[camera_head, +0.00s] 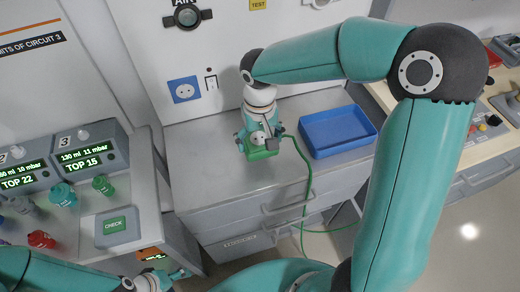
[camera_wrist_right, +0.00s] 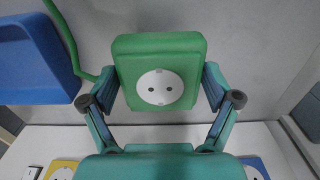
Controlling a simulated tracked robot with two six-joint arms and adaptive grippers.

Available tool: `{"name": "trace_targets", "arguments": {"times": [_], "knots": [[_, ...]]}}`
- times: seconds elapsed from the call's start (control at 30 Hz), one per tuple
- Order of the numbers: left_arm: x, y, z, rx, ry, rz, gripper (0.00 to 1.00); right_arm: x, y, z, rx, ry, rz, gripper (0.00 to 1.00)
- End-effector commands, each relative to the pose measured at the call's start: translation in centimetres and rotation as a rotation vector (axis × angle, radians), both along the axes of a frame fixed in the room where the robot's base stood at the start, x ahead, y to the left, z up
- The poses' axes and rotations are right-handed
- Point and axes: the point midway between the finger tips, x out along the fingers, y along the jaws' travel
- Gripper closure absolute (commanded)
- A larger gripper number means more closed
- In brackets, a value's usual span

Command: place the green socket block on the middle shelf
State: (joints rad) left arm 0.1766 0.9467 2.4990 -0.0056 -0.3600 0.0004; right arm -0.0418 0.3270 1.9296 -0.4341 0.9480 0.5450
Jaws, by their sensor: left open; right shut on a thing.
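The green socket block (camera_head: 262,154), with a green cable, is under my right gripper (camera_head: 260,141) at the grey counter (camera_head: 210,165). In the right wrist view the block (camera_wrist_right: 160,48) shows its round white socket face, and the fingers of my right gripper (camera_wrist_right: 161,92) are shut on its two sides. I cannot tell whether the block rests on the counter or hangs just above it. My left gripper (camera_head: 178,276) is open and empty at the bottom left, partly cut off by the frame. I cannot make out a middle shelf in these views.
A blue tray (camera_head: 338,131) stands right of the block; it also shows in the wrist view (camera_wrist_right: 35,60). The green cable (camera_head: 307,185) runs over the counter's front edge to the floor. A blue wall socket (camera_head: 184,90) is behind. The counter's left part is clear.

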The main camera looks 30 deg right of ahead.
Motion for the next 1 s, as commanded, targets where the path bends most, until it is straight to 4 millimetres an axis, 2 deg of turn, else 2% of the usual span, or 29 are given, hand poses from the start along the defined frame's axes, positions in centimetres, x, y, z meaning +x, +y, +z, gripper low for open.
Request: {"name": "trace_targets", "arguments": {"times": [0.17, 0.43, 0.83, 0.87, 0.93, 1.0], "knots": [[0.0, 0.0, 0.0, 0.000, 0.000, 0.000, 0.39, 0.0, -0.1, -1.2, 0.000, 0.000, 0.000, 0.69], [0.0, 0.0, 0.1, 0.000, -0.001, 0.000, 0.39, 0.0, -0.1, -4.6, 0.000, 0.000, -0.001, 0.69], [0.0, 0.0, -0.2, 0.000, 0.000, 0.000, 0.39, 0.0, 0.0, -5.2, 0.001, -0.002, -0.001, 0.69], [0.0, 0.0, -0.2, 0.000, 0.000, 0.000, 0.39, 0.0, 0.0, -5.2, 0.001, -0.001, -0.001, 0.10], [0.0, 0.0, -0.1, 0.000, 0.000, 0.000, 0.39, 0.0, 0.0, -5.1, 0.001, -0.001, -0.001, 0.00], [0.0, 0.0, -0.1, 0.000, 0.000, 0.000, 0.39, 0.0, 0.0, -5.1, 0.001, -0.001, -0.001, 0.00]]}}
